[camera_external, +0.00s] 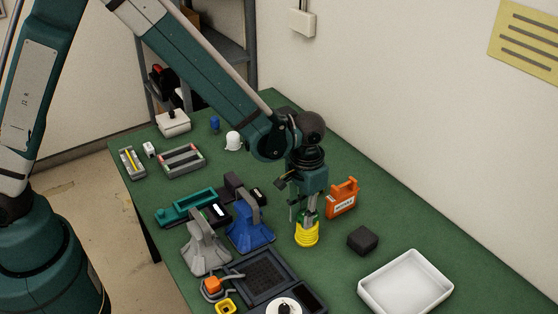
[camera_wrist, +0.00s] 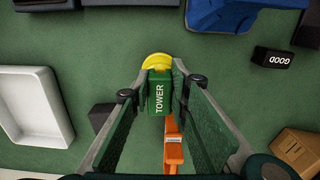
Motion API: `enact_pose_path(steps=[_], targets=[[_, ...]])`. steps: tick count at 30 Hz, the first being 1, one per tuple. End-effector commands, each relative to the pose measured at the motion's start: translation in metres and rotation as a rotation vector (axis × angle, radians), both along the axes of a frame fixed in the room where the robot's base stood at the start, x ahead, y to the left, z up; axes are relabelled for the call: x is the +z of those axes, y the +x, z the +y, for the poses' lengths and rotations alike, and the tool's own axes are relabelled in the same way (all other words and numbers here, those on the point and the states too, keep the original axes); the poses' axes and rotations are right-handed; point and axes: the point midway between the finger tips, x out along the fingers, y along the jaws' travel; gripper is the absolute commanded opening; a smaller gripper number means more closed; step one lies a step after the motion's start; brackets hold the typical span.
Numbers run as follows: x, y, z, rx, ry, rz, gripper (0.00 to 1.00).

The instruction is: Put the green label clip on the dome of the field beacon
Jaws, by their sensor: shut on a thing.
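The green label clip (camera_wrist: 158,95), marked TOWER, is between the fingers of my gripper (camera_wrist: 160,88) in the wrist view. My gripper (camera_external: 307,214) is shut on it and points down in the external view. A yellow ribbed, rounded thing, which looks like the field beacon (camera_external: 307,236), stands directly below the fingertips on the green table. Its yellow edge (camera_wrist: 154,61) shows just beyond the clip in the wrist view. The clip hides part of it, and I cannot tell whether the two touch.
An orange labelled case (camera_external: 342,199) stands close behind the gripper. A dark block (camera_external: 362,240) and white tray (camera_external: 405,284) lie to the right. Blue (camera_external: 249,232) and grey (camera_external: 205,252) handled things stand left, with a dark open case (camera_external: 262,272) in front.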

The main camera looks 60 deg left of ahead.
Motion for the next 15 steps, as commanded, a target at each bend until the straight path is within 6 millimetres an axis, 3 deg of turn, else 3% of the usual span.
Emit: enact_pose_path(steps=[10, 12, 15], targets=[[-0.0039, 0.0001, 0.0, 0.0, 0.0, 0.0, 0.11], [-0.0029, 0.0001, 0.0, 0.0, 0.0, 0.0, 0.27], [-0.0027, 0.0001, 0.0, 0.0, 0.0, 0.0, 0.34]])
